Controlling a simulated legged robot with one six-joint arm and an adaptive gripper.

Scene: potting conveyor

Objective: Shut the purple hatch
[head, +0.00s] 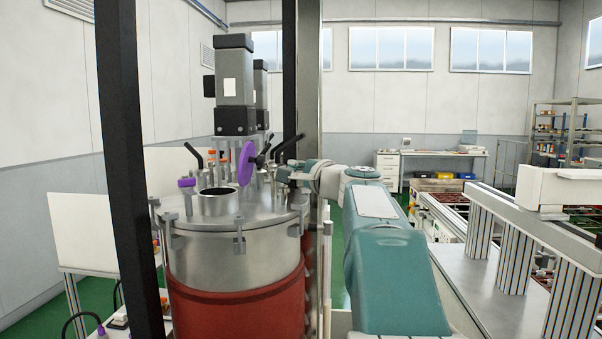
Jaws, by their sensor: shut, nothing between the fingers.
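The purple hatch (246,163) is a round disc standing up on its edge on the steel lid (262,216) of a red-bodied tank. It is open. The round port (216,201) to its left is uncovered and shows a dark inside. My arm reaches in from the right over the tank's edge. My gripper (282,174) is small in the picture, shut and empty, just right of the purple hatch. Dark fittings beside the disc partly hide the space between them, so I cannot tell whether they touch.
Black handles, a small purple knob (186,183) and clamps crowd the tank lid. A tall grey motor unit (235,85) rises behind the hatch. Dark posts (123,170) stand left of the tank and behind it. A conveyor with metal rails (520,225) lies right.

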